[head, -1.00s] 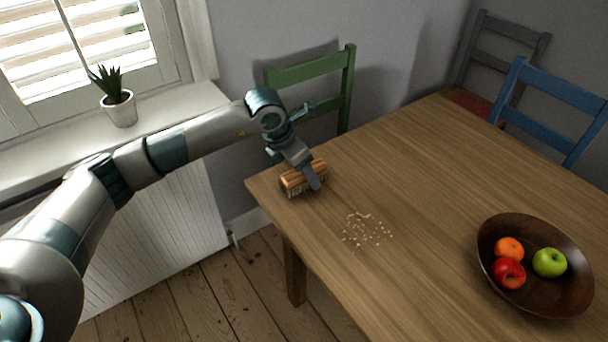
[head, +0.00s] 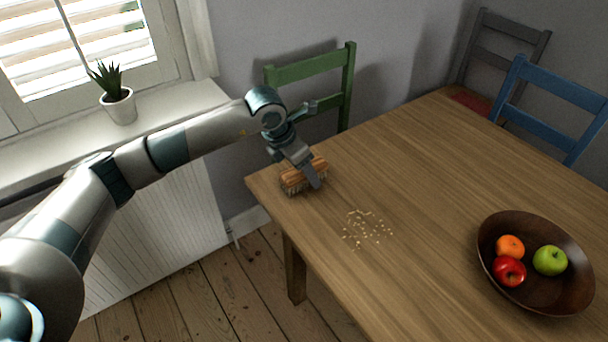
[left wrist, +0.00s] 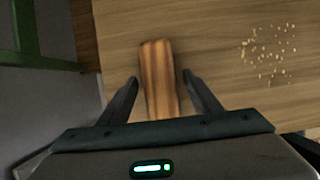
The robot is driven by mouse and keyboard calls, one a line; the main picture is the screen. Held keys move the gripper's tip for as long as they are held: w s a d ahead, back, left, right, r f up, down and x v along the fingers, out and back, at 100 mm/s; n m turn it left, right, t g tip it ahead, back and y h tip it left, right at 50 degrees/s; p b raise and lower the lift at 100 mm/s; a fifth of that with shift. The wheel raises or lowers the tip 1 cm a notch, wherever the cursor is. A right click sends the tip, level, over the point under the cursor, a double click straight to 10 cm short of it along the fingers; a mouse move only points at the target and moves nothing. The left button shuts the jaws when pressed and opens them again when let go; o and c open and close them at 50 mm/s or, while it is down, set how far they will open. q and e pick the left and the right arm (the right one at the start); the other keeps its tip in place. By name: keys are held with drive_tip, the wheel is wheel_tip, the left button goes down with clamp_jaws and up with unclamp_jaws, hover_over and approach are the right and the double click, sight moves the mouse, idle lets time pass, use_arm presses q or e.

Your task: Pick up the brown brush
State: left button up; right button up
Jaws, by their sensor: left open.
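The brown brush (head: 303,176) lies on the wooden table near its left corner, with its striped wooden back up and pale bristles down. My left gripper (head: 302,180) is at the brush, its fingers pointing down. In the left wrist view the brush (left wrist: 159,78) lies between the two spread fingers of the gripper (left wrist: 160,82), with a gap on each side. The gripper is open. My right gripper is in neither view.
Crumbs (head: 367,228) are scattered on the table (head: 420,170) right of the brush. A dark bowl (head: 545,297) of fruit stands further right. A green chair (head: 345,85) is behind the table corner. A potted plant (head: 119,105) stands on the windowsill.

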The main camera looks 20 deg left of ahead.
use_arm(q)
drive_tip(key=shift+f, duration=0.15)
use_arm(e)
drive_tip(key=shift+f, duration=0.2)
use_arm(q)
drive_tip(key=shift+c, duration=0.4)
drive_tip(key=c, duration=1.1)
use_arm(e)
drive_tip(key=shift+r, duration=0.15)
